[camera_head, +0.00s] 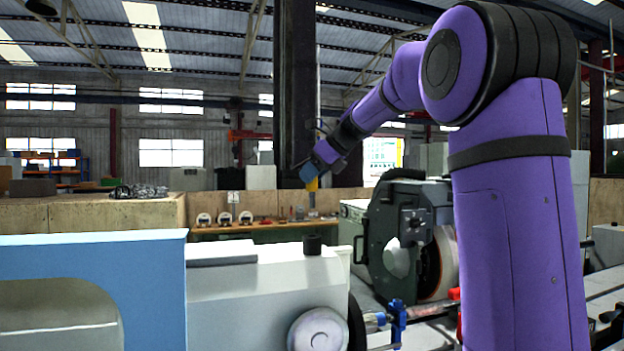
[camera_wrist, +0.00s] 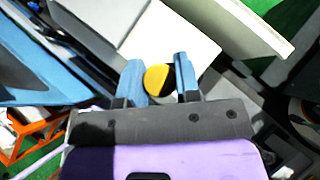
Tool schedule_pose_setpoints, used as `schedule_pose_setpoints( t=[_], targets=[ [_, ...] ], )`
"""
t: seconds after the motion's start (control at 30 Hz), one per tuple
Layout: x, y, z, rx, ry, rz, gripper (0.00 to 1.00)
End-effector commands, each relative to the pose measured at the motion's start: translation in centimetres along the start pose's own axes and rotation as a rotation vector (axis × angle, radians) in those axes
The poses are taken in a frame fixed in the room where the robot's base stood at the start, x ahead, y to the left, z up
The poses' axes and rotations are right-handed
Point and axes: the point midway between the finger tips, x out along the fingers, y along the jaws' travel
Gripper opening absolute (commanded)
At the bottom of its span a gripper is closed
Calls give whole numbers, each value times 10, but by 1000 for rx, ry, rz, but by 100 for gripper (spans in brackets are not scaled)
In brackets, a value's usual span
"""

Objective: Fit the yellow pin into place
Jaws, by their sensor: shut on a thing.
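The yellow pin (camera_head: 312,185) is in my gripper (camera_head: 309,172), held in the air above the white machine housing. In the wrist view the rounded yellow end of the pin (camera_wrist: 157,79) shows between the two blue fingers of my gripper (camera_wrist: 160,72). My gripper is shut on the pin. In the body camera view the pin points downward, and most of it is hidden by the fingers.
A blue panel (camera_head: 150,285) is at the left. The dark grinding wheel guard (camera_head: 380,235) stands to the right. A workbench with gauges (camera_head: 245,217) is behind.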

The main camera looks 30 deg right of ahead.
Motion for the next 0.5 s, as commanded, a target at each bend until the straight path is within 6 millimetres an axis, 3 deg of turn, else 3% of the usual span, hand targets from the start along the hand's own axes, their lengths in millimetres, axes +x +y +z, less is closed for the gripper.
schedule_pose_setpoints(
  t=[0.5],
  targets=[
    [18,0,-18,2,0,1,2]
  ],
)
